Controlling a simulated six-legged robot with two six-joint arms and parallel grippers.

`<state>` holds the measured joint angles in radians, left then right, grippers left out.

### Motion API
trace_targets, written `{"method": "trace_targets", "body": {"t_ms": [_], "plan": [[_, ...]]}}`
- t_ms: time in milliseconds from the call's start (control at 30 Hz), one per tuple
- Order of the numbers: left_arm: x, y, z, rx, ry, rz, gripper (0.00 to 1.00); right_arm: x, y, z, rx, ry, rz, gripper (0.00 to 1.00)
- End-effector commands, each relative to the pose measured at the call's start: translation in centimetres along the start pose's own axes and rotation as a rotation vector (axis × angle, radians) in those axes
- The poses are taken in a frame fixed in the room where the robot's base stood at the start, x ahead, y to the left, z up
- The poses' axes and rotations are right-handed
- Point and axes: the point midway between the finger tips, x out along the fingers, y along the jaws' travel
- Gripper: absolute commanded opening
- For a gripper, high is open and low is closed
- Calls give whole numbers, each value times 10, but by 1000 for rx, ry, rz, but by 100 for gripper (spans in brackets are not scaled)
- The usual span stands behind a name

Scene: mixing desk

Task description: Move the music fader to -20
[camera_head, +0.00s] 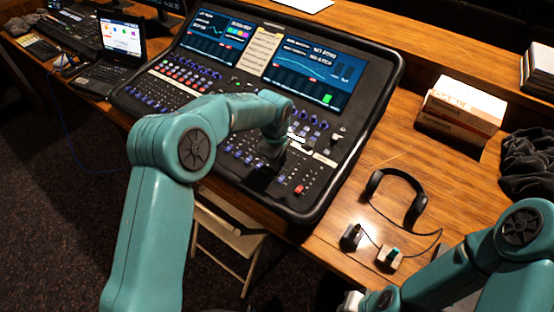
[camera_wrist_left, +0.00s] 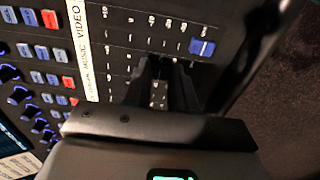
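The mixing desk (camera_head: 345,170) is a large black console with screens at its back and rows of knobs and faders. My left gripper (camera_head: 270,152) is low over the fader area at its front right. In the left wrist view, a white strip (camera_wrist_left: 85,50) with "MUSIC" and "VIDEO" lettering runs beside the fader scales. The left fingers (camera_wrist_left: 161,68) stand a little apart over those scales, close to the panel. The music fader's cap is not clearly seen; whether it is between the fingers cannot be told. A blue fader cap (camera_wrist_left: 202,47) shows beyond them.
Headphones (camera_head: 416,202), small plugs (camera_head: 390,256) and a cardboard box (camera_head: 462,108) are on the wooden table right of the desk. A laptop (camera_head: 118,45) is at the left. A folding chair (camera_head: 228,233) stands in front. My right arm (camera_head: 450,280) is at the bottom right.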

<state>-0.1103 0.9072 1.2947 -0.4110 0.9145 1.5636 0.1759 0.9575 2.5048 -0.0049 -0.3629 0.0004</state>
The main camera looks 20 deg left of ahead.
Motion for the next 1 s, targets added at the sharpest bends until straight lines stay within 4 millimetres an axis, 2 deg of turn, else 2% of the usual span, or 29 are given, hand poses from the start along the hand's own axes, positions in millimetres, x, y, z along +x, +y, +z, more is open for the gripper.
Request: {"method": "trace_targets", "body": {"t_ms": [33,67,367,467,567,800,1000], "plan": [[1,-1,1,0,-2,-3,41,0,0,0,0,0,0,0],[1,-1,1,0,-1,-3,50,0,0,0,0,0,0,0],[0,0,0,-1,0,0,51,0,0,0,0,0,0,0],[-8,0,0,-1,1,2,51,2,1,0,0,0,0,0],[-24,1,0,-1,0,5,51,7,2,0,0,0,0,0],[-88,1,0,-1,0,6,51,16,6,0,0,0,0,0],[-135,0,0,0,0,3,51,18,7,0,0,0,0,0]]}}
